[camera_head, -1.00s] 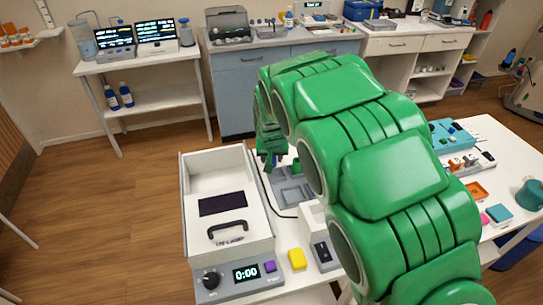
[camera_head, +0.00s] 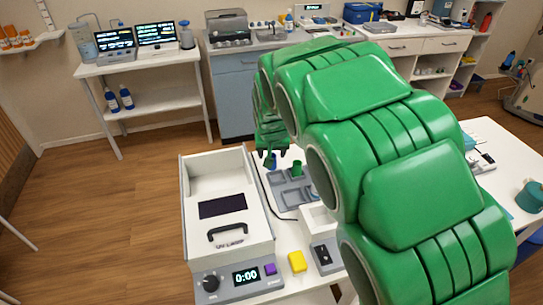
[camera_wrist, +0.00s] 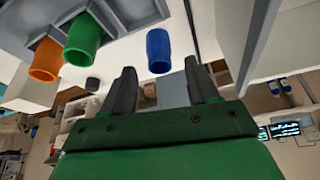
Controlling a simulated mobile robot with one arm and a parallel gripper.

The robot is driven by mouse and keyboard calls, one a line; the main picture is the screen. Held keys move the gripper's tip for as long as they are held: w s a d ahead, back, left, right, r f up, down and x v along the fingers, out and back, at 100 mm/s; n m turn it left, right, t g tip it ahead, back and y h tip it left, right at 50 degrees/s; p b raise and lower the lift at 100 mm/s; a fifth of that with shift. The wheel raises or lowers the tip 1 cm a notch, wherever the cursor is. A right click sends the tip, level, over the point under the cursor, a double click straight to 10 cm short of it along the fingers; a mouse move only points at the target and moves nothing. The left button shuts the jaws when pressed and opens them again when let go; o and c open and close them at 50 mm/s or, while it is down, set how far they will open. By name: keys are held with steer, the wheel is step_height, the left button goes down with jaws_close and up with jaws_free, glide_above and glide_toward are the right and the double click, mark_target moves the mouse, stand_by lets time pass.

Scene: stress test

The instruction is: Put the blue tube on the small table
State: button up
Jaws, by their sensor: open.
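The blue tube (camera_head: 270,162) stands at the tray's far left corner in the head view, just below my gripper (camera_head: 273,155). In the wrist view the blue tube (camera_wrist: 158,51) shows between and just beyond the fingertips of my gripper (camera_wrist: 163,80), which is open and empty. A clear gap lies between the tube and each finger. Whether the tube sits in a tray slot or on the bench is unclear. A small white table (camera_head: 145,62) carrying two screens stands at the back left.
A green tube (camera_wrist: 82,42) and an orange tube (camera_wrist: 46,60) stand beside the blue one. The grey tray (camera_head: 290,192) is right of a white UV lamp box (camera_head: 215,165). A yellow block (camera_head: 297,261) lies in front. My arm hides much of the bench's right side.

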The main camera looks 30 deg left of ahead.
steer(key=v, duration=0.7)
steer(key=shift+d+r, duration=0.1)
